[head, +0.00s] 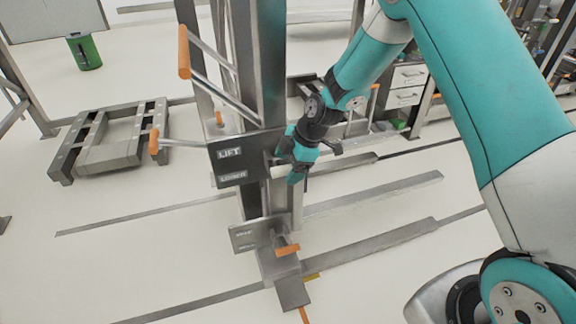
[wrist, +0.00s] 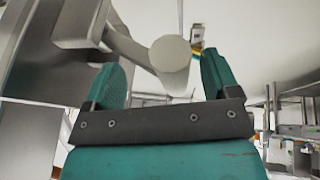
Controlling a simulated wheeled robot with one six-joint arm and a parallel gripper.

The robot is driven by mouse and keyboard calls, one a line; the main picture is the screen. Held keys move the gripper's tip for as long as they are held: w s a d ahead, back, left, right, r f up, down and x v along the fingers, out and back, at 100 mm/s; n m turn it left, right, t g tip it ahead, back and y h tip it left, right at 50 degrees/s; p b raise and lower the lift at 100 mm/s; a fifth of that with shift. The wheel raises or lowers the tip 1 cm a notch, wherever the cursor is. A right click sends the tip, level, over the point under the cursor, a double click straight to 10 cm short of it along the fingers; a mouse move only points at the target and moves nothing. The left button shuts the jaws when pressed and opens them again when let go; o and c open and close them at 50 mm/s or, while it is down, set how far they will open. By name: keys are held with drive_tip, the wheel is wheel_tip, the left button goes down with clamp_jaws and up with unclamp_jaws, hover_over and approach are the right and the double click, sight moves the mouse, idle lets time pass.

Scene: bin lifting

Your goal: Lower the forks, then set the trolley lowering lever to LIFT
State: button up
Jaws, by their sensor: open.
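The trolley's upright grey mast (head: 262,80) stands in the middle of the head view. A dark plate (head: 230,165) on it reads LIFT above and LOWER below. A lever with an orange grip (head: 154,140) reaches left from this plate, about level with LIFT. A lower plate (head: 250,237), lettering too small to read, sits beside a short orange-gripped lever (head: 288,250). The long grey forks (head: 370,245) lie low, near the floor. My gripper (head: 293,160) is beside the dark plate. In the wrist view its teal fingers are open around or behind a grey round-ended bar (wrist: 170,55); contact is unclear.
A larger orange handle (head: 184,52) on grey bars stands up left of the mast. A grey pallet-like frame (head: 110,140) is on the floor at left, with a green bin (head: 84,52) behind it. A drawer cabinet (head: 405,88) stands behind my arm. Floor at lower left is clear.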

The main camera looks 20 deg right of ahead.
drive_tip(key=shift+a+f, duration=0.1)
drive_tip(key=shift+f, duration=0.2)
drive_tip(key=c, duration=1.2)
drive_tip(key=shift+s+f, duration=0.1)
